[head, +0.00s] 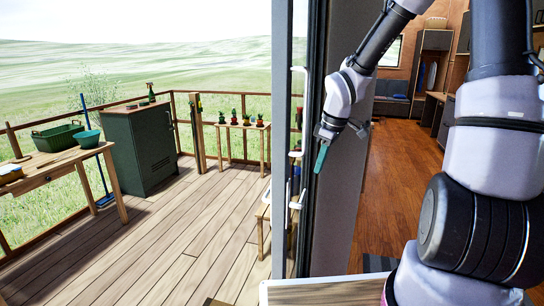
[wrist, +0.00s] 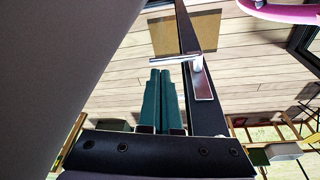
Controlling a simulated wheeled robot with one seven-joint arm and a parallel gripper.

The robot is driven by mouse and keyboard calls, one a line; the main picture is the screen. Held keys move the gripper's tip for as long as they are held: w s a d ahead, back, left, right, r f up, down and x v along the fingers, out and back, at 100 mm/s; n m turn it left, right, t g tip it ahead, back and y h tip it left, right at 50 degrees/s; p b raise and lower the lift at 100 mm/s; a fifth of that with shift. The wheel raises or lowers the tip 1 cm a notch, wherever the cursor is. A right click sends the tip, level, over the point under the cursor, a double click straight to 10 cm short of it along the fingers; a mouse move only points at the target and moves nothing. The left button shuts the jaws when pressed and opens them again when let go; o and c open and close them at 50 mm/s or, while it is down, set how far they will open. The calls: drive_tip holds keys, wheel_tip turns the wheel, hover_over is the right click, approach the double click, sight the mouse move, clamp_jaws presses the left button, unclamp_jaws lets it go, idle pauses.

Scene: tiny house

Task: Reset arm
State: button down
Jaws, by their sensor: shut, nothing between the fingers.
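My gripper (head: 320,158) hangs from my raised arm just right of the middle in the head view, in front of the grey wall edge beside the doorway. Its teal fingers point down. In the wrist view the two teal fingers of my gripper (wrist: 160,73) lie side by side, shut, with nothing between them. A silver lever handle (wrist: 178,61) on a dark door frame (wrist: 187,25) shows just beyond the fingertips. I cannot tell whether the fingers touch it.
A grey wall panel (head: 345,225) divides the wooden deck (head: 165,240) from the room's wood floor (head: 400,170). On the deck are a dark green cabinet (head: 142,150), a table (head: 55,165) with a green tub (head: 57,137), and a plant stand (head: 240,127). The middle deck is clear.

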drive_tip(key=s+d+r+m+t, duration=0.2)
drive_tip(key=s+r+m, duration=0.5)
drive_tip(key=r, duration=0.4)
drive_tip(key=s+d+r+m+t, duration=0.3)
drive_tip(key=s+d+r+m, duration=0.1)
drive_tip(key=s+r+m, duration=0.4)
drive_tip(key=v, duration=0.4)
drive_tip(key=shift+r, duration=0.45)
